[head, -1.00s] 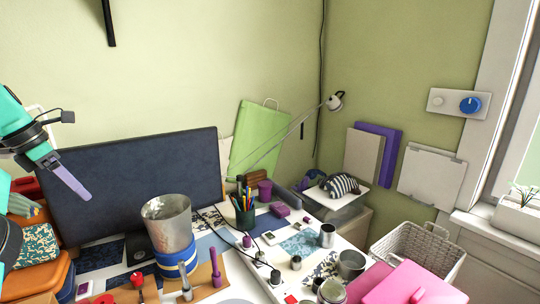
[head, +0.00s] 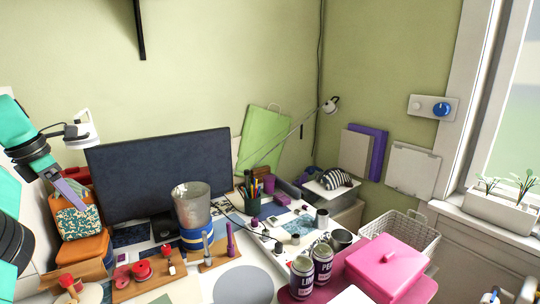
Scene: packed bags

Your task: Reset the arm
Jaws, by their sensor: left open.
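My left arm comes in from the left edge, teal and black. My left gripper (head: 72,194) has purple fingers and is raised at the left, in front of an orange bag with a patterned pocket (head: 78,222). It is open, and I see nothing held in it. I cannot tell how far it is from the bag.
A dark monitor (head: 165,172) stands behind a metal bucket (head: 190,203). The desk also holds a pen cup (head: 252,204), two labelled cans (head: 302,278) and a pink box (head: 385,265). A white basket (head: 405,235) stands at right. A round grey mat (head: 243,284) lies bare in front.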

